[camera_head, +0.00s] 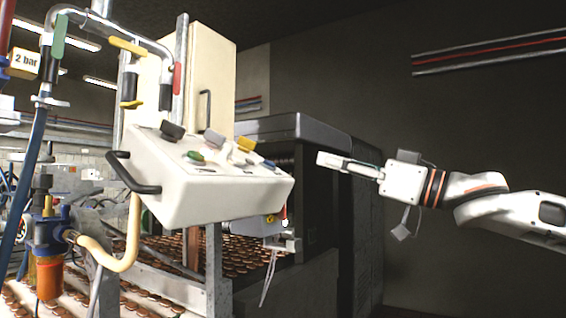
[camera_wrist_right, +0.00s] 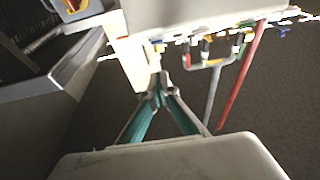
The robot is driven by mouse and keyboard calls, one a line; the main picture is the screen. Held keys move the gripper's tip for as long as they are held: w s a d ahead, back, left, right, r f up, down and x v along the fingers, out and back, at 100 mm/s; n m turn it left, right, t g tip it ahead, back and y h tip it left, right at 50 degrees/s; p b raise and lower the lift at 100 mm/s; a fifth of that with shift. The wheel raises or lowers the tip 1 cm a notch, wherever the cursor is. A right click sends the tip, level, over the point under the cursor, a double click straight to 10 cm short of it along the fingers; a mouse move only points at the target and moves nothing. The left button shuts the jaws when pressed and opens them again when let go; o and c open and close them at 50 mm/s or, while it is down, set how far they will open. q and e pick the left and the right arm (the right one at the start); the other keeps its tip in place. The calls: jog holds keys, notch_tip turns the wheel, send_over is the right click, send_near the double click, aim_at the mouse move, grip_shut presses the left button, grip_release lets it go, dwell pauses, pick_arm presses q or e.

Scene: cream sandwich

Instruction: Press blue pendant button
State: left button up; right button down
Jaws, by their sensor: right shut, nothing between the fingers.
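The pendant (camera_head: 205,190) is a white control box with a sloped top and a black handle on its left side. Its blue button (camera_head: 269,164) sits near the right end of the top, beside a yellow one. My right gripper (camera_head: 320,158) is shut and empty, to the right of the pendant, with its fingers pointing left. In the picture a gap separates its fingertips from the box. The right wrist view shows the closed fingertips (camera_wrist_right: 160,82) in front of pale, overexposed surfaces; I cannot make out the blue button there. My left gripper is not in view.
A dark oven-like machine (camera_head: 300,128) stands behind the pendant. A conveyor with rows of brown biscuits (camera_head: 245,255) runs below it. Pipes, valves and a blue hose (camera_head: 35,150) fill the left side. The space around my right arm looks clear.

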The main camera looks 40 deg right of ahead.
jog(key=shift+s+d+r, duration=0.15)
jog(key=shift+s+r, duration=0.3)
jog(key=shift+r, duration=0.15)
